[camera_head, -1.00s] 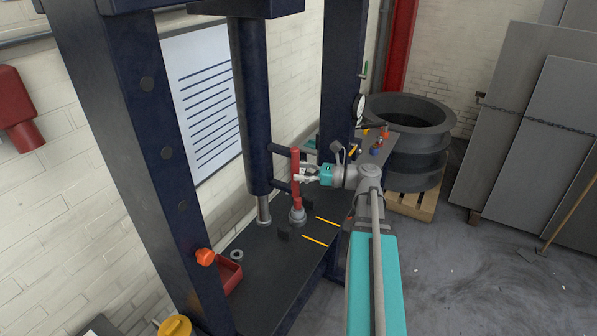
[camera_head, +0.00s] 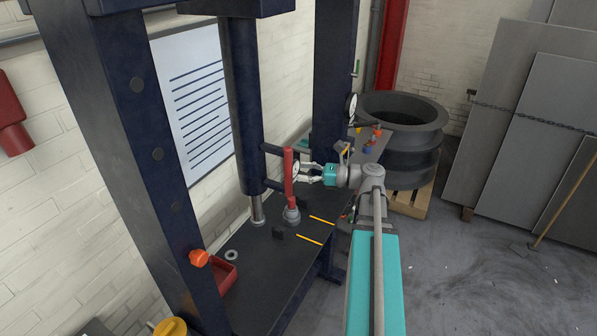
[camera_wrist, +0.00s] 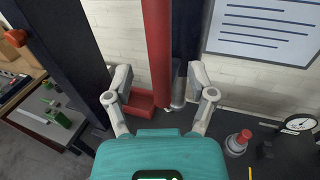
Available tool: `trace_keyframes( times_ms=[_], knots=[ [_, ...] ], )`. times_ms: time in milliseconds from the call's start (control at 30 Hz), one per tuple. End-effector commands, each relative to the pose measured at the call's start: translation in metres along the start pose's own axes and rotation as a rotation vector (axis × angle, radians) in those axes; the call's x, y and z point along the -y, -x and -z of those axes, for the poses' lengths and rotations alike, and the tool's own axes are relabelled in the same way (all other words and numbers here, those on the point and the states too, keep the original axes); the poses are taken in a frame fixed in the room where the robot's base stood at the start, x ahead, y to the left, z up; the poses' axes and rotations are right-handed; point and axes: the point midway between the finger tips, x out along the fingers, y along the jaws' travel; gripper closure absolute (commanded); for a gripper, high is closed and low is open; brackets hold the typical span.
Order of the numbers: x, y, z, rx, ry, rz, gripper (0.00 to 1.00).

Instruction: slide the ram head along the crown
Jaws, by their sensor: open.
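The ram head is a dark blue cylinder (camera_head: 243,105) hanging from a dark block under the crown, with a bright rod (camera_head: 257,208) at its lower end. Two dark arms reach right from it to an upright red bar (camera_head: 289,175). My gripper (camera_head: 301,173) is open just right of the bar, pointing at it. In the wrist view the red bar (camera_wrist: 157,45) runs down in line with the gap between my open fingers (camera_wrist: 160,95). I cannot tell whether it lies between the fingertips or just beyond them. Nothing is held. The crown is mostly cut off above.
The dark press bed (camera_head: 275,275) carries a grey piece with a red top (camera_head: 292,215), yellow marks, a ring (camera_head: 231,255) and a red tray (camera_head: 224,277). Dark uprights (camera_head: 140,150) flank the ram. Stacked black rings (camera_head: 400,140) stand behind on a pallet. Floor at right is open.

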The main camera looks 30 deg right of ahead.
Motion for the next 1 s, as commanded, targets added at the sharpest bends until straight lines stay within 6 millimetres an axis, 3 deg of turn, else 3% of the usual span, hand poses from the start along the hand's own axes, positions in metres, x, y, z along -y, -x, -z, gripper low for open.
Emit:
trace_keyframes(
  times_ms=[467,1000],
  knots=[
    [0.0,0.032,0.0,0.0,0.0,0.001,0.29],
    [0.0,0.034,0.0,0.0,0.0,0.0,0.29]
  ],
)
